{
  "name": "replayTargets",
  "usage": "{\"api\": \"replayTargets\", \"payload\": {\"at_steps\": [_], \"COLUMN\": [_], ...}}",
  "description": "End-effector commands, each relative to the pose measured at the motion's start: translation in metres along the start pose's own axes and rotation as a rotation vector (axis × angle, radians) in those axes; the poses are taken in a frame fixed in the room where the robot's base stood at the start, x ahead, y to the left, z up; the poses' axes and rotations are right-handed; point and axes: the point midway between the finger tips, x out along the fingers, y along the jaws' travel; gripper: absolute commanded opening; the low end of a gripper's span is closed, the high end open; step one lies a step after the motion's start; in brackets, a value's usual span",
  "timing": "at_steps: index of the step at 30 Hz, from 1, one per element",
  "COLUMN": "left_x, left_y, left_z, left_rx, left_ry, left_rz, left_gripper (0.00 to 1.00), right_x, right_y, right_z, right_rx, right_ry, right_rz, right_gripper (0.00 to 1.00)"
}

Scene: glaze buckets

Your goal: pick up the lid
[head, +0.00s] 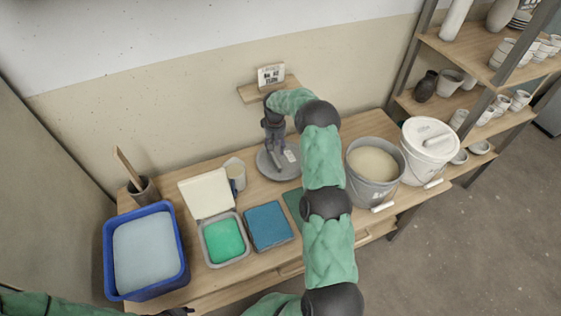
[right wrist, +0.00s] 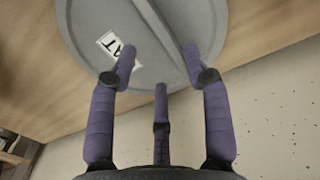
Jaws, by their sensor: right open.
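The lid (head: 268,170) is a round grey disc with a raised bar handle and a white label, lying at the back of the workbench. In the right wrist view the lid (right wrist: 90,22) fills the top, with its handle bar (right wrist: 163,35) running between the fingertips. My right gripper (head: 275,148) points down just over the lid; in its wrist view the fingers (right wrist: 158,58) are spread on both sides of the bar. I cannot tell whether they touch it. A dark bit of my left gripper (head: 178,312) shows at the bottom edge, mostly cut off.
An open grey bucket (head: 357,186) and a white lidded bucket (head: 422,160) stand right of the lid. A jug (head: 236,172), an open-lidded box of green glaze (head: 207,247), a blue pad (head: 268,226) and a blue tub (head: 112,270) stand left. A small wall shelf (head: 252,92) is behind.

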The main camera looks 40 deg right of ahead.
Motion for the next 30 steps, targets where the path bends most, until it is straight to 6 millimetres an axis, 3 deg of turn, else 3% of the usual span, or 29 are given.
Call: {"api": "replayTargets", "payload": {"at_steps": [5,15,30], "left_x": [0.004,0.02,0.021], "left_y": [-0.001,-0.007,-0.007], "left_z": [0.0,-0.001,-0.001], "left_rx": [0.0,0.0,0.0], "left_ry": [0.001,0.001,0.001], "left_rz": [0.0,0.0,0.0], "left_gripper": [0.4,0.4,0.4], "right_x": [0.009,0.053,0.055], "right_y": [-0.001,-0.006,-0.006], "right_z": [-0.001,0.0,0.0], "right_rx": [0.001,0.0,0.0], "right_ry": [0.003,0.002,0.003], "right_rz": [0.0,0.0,0.0], "right_gripper": [0.49,0.49,0.49]}}
